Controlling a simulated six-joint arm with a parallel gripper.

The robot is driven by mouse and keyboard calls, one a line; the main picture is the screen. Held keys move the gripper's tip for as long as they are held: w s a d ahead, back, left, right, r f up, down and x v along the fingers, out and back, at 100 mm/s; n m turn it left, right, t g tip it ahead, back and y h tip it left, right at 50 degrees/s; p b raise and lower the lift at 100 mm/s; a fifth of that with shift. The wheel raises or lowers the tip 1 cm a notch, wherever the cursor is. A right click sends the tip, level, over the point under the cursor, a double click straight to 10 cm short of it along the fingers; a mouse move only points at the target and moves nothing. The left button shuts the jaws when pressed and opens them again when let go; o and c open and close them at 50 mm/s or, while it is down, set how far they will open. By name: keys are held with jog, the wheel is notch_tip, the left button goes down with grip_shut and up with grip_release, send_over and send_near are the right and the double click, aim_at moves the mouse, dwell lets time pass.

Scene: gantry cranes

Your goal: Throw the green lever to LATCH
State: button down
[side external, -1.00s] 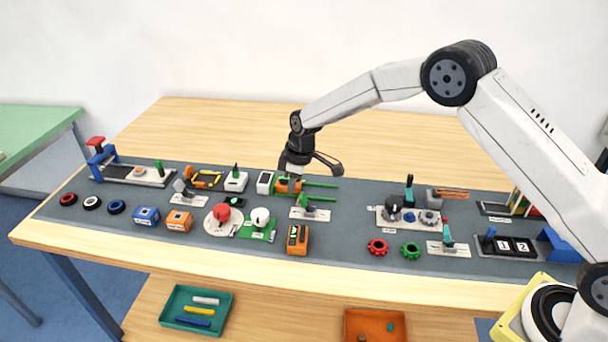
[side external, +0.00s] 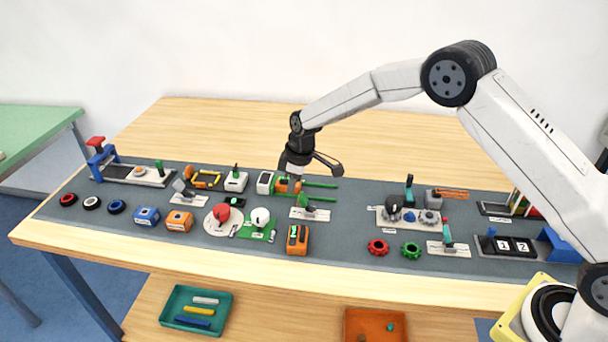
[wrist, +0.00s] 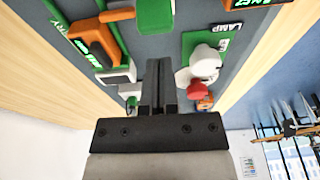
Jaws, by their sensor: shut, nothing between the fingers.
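The green lever (side external: 304,201) stands on a small white labelled plate (side external: 310,214) near the middle of the grey mat, in the side view. In the wrist view, a green block with an arm, apparently this lever (wrist: 156,17), shows at the top edge, close to the camera. The plate's lettering is too small to read, so I cannot tell which end is LATCH. My gripper (side external: 284,178) is shut and empty, pointing down just left of and behind the lever. In the wrist view my fingers (wrist: 158,68) are together, with a gap between them and the green block.
A green board with a white dome (side external: 260,217) is left-front. An orange box (side external: 297,240) stands in front. Gears (side external: 411,250) and other levers are to the right.

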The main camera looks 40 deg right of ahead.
jog(key=shift+f, duration=0.1)
jog(key=shift+f, duration=1.3)
jog(key=shift+s+d, duration=0.2)
